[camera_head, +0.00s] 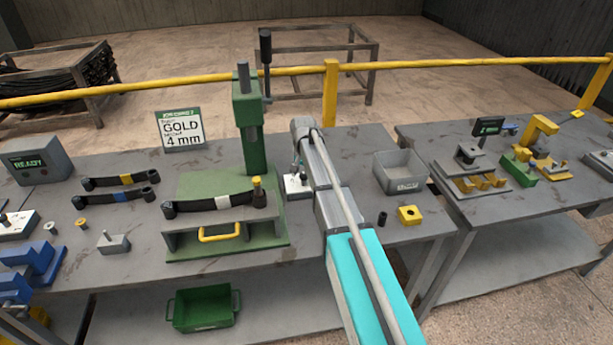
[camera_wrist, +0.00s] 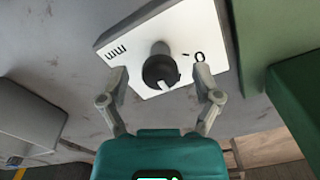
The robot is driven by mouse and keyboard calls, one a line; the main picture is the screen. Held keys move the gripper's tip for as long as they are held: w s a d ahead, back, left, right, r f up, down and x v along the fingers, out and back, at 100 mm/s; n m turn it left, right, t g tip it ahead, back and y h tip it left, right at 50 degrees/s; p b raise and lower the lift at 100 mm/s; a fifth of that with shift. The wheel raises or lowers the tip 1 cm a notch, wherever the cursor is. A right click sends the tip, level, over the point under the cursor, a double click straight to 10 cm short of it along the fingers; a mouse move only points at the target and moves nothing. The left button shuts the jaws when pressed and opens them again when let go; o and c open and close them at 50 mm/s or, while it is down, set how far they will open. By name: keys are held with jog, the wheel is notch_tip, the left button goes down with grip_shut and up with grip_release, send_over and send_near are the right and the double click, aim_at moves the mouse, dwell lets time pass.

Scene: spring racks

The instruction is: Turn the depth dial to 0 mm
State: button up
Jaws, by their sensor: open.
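The depth dial is a black round knob (camera_wrist: 158,66) on a white plate (camera_wrist: 187,27) in the wrist view. The pointer is not lined up with the 0 tick. My gripper (camera_wrist: 160,80) is open, with one finger on each side of the knob; contact cannot be told. In the head view the dial plate (camera_head: 296,190) lies beside the green press, partly hidden by my arm, under my gripper (camera_head: 299,166).
The green press (camera_head: 249,130) stands close left of my gripper, with a leaf spring (camera_head: 190,206) on its base. A grey bin (camera_head: 400,172) stands to the right. A card (camera_head: 183,128) reads "GOLD 4 mm". A yellow block (camera_head: 410,215) sits near the front edge.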

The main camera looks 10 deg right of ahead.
grip_shut()
jog(key=shift+d, duration=0.25)
jog(key=shift+a, duration=0.1)
jog(key=shift+s+a, duration=0.1)
dwell(0.5)
jog(key=shift+n, duration=0.5)
jog(key=n, duration=0.2)
jog(key=shift+n, duration=0.3)
jog(key=n, duration=0.6)
jog(key=shift+n, duration=0.3)
